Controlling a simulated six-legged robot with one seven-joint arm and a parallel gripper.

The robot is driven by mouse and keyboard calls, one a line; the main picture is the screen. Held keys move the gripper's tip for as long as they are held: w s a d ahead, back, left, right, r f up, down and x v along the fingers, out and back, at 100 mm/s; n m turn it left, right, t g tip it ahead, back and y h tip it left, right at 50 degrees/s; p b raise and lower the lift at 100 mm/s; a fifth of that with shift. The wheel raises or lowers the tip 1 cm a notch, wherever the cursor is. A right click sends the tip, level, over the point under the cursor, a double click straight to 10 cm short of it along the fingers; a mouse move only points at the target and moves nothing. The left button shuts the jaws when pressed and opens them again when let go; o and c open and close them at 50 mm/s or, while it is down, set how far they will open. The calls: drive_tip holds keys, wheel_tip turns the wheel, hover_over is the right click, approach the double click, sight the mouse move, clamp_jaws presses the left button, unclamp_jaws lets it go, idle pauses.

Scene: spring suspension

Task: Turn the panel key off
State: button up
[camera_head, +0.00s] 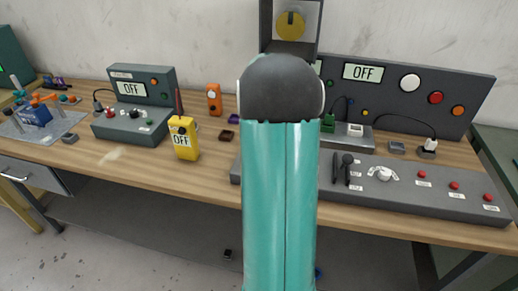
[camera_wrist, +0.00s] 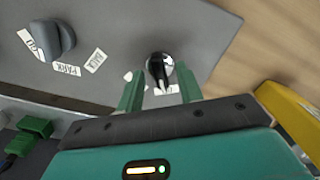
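The panel key (camera_wrist: 158,66) has a dark head in a silver round switch on the grey sloped control panel (camera_wrist: 110,20), with small white labels beside it. My gripper (camera_wrist: 160,72) is open, with one green finger on each side of the key; I cannot tell whether either finger touches it. In the head view my arm hides the key and my gripper. The panel's right part shows there (camera_head: 440,200), with a white knob (camera_head: 384,174), dark levers and red buttons. The key's exact turn position is hard to read.
A grey selector knob (camera_wrist: 52,40) stands left of the key in the wrist view. A tall display panel (camera_head: 400,90) reading OFF stands behind the control panel.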

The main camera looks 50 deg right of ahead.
wheel_tip(320, 180, up, 14)
idle(0.6)
drive_tip(key=shift+f, duration=0.1)
